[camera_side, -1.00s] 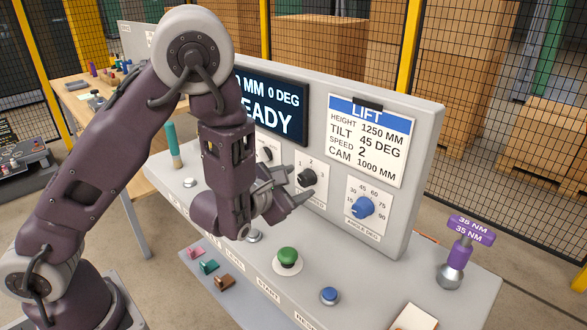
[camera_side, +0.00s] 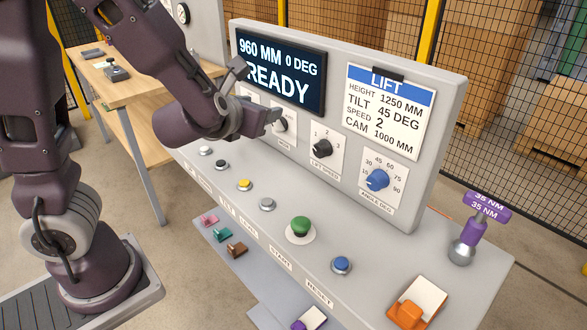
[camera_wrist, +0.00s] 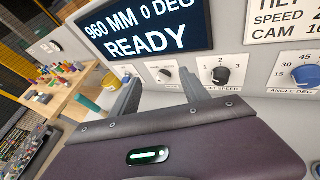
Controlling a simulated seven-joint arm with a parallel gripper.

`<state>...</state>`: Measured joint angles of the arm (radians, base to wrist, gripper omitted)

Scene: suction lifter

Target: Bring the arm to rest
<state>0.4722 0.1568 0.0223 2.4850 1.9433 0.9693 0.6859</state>
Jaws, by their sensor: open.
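The display (camera_side: 281,72) reads 960 MM 0 DEG READY. A black lift speed knob (camera_side: 322,148) and a blue angle knob (camera_side: 377,180) sit to the right. Whether a finger touches the panel cannot be told.
The console's lower deck carries a green button (camera_side: 300,226), a blue button (camera_side: 341,264) and several smaller ones. A purple-handled tool (camera_side: 468,238) stands at right, an orange block (camera_side: 407,314) at front. A wooden table (camera_side: 130,90) is behind left. A LIFT card (camera_side: 389,110) hangs on the panel.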

